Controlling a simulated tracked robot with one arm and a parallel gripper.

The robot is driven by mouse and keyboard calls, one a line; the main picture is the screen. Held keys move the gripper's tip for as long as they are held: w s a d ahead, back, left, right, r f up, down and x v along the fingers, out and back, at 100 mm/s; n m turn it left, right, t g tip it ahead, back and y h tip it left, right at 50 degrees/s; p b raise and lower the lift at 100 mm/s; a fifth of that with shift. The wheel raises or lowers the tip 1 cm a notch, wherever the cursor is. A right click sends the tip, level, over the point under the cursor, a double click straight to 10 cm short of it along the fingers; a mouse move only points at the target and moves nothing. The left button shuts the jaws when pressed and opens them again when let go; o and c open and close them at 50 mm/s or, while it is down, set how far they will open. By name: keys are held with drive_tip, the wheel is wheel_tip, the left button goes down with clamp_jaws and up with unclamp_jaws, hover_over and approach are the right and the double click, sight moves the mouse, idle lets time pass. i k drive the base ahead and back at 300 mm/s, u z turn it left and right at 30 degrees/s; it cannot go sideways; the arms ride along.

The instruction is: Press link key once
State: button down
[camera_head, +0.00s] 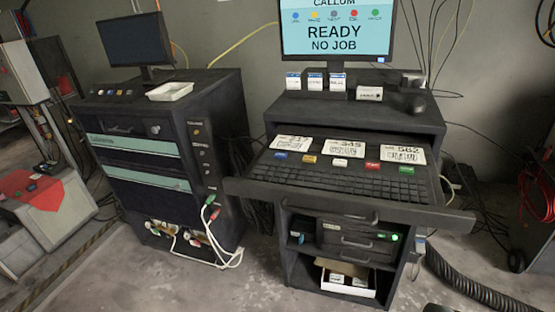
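A row of coloured keys lies on the pull-out keyboard shelf (456,214) of the right-hand cabinet: a blue key (281,155), an amber key (310,159), a white key (341,163), a red key (372,167) and a green key (407,170). Their lettering is too small to read, so I cannot tell which is the link key. The monitor (336,30) above reads "READY NO JOB" and shows a row of coloured dots with small labels. My gripper is not in view.
A second cabinet (150,150) with cables stands left. A ribbed hose (470,285) lies on the floor at right. Some floor between the cabinets is clear.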

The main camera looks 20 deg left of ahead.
sight(278, 155)
drive_tip(key=k, duration=1.25)
drive_tip(key=u, duration=0.75)
drive_tip(key=i, duration=2.5)
drive_tip(key=z, duration=0.7)
